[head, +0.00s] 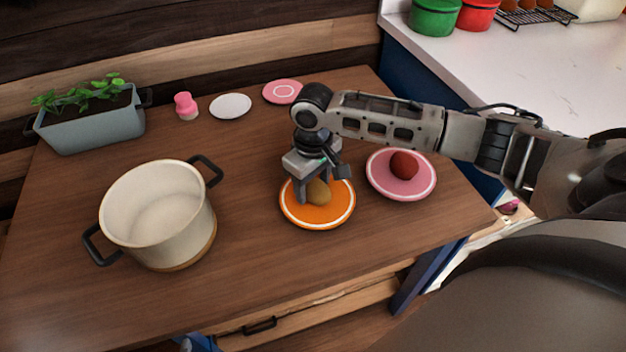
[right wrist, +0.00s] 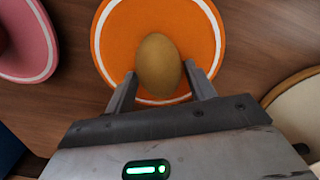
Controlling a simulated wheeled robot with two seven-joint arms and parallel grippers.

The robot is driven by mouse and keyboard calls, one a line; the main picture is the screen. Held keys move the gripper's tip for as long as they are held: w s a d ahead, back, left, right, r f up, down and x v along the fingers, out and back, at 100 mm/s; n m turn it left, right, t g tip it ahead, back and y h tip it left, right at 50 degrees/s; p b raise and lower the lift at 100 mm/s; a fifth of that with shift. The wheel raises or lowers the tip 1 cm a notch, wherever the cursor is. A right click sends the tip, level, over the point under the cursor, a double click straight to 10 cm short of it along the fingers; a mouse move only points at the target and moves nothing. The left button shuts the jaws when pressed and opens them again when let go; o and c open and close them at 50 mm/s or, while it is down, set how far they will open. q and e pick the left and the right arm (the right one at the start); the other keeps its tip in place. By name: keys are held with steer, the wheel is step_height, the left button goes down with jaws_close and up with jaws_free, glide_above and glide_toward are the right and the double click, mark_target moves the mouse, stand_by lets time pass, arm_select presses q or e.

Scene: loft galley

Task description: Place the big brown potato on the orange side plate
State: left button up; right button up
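The brown potato (head: 319,192) is at the orange side plate (head: 317,217), over its middle in the head view. In the right wrist view the potato (right wrist: 158,66) lies between the two fingers of my right gripper (right wrist: 161,84), over the orange plate (right wrist: 113,50). The fingers stand on either side of the potato, with a narrow gap seeming to show beside it. My right gripper (head: 322,188) reaches down from above the plate. I cannot tell if the potato rests fully on the plate. My left gripper is not in view.
A pink plate (head: 376,182) with a red item (head: 404,165) stands right of the orange plate. A cream pot (head: 160,215) stands left. At the back are a planter (head: 95,130), a pink shaker (head: 186,106), a white plate (head: 230,106) and a small pink plate (head: 283,91).

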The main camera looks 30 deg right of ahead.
mark_target(313, 180)
steer(key=shift+o, duration=0.9)
step_height(313, 180, up, 12)
steer(key=shift+r+p, duration=0.15)
steer(key=shift+p, duration=0.2)
